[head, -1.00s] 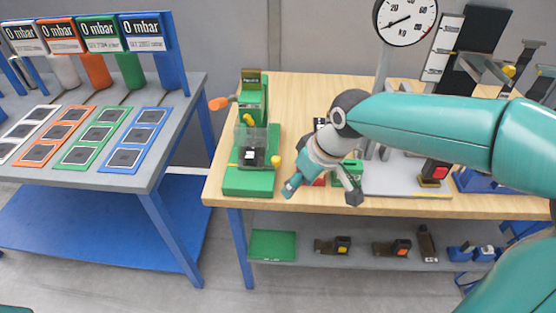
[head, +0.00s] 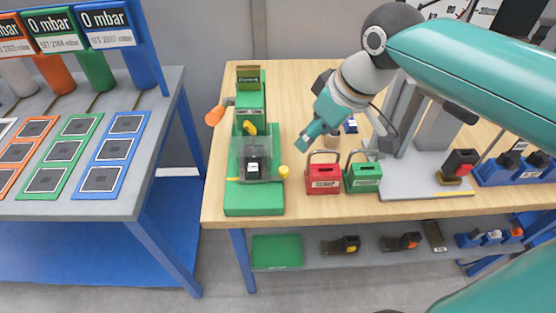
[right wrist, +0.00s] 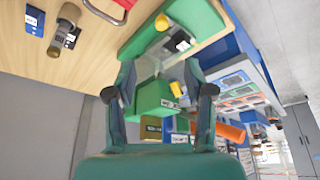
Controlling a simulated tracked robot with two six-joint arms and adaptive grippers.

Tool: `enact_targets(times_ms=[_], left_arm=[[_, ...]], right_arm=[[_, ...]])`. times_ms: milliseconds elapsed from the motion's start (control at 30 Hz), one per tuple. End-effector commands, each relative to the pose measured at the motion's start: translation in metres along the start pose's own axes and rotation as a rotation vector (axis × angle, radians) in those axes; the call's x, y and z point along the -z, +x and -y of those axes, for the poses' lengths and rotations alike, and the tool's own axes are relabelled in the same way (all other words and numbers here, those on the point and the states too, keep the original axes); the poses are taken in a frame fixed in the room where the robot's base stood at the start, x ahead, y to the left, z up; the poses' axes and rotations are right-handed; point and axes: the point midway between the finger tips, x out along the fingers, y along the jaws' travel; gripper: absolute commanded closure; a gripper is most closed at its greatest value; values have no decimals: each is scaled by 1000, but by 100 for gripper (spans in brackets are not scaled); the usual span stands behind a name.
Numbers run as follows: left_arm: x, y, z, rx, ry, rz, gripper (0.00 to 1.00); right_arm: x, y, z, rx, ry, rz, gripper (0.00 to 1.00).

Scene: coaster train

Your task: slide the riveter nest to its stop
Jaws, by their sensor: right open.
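The green riveter (head: 243,203) stands on the left part of the wooden table, with an orange-tipped lever (head: 214,116) on its left. Its nest (head: 253,167), with a dark part on it, sits low behind a clear guard. A yellow knob (head: 284,172) sticks out at the riveter's right side. My right gripper (head: 320,125) is open and empty, above the table to the right of the riveter, not touching it. In the right wrist view, the green riveter body (right wrist: 153,101) shows beyond the spread fingers (right wrist: 160,75), with the yellow knob (right wrist: 162,22) higher up. My left gripper is out of view.
A red box (head: 323,178) and a green box (head: 363,178), both with handles, stand right of the riveter. A grey stand base (head: 420,183) lies farther right. A side table (head: 150,185) with coloured panels stands left across a gap. The table's front edge is close.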

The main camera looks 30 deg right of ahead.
Motion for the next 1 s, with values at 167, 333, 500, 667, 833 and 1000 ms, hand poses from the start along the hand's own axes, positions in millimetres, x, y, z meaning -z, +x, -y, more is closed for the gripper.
enact_targets(times_ms=[167,333,500,667,833,1000], left_arm=[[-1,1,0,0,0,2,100],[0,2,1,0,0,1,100],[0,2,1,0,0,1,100],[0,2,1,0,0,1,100],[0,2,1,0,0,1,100],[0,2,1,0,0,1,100]], right_arm=[[2,27,3,6,-9,7,47],[3,63,4,7,-12,8,47],[4,100,4,8,-13,7,47],[4,132,5,8,-15,7,47],[5,154,5,7,-15,3,47],[5,164,5,7,-15,1,47]])
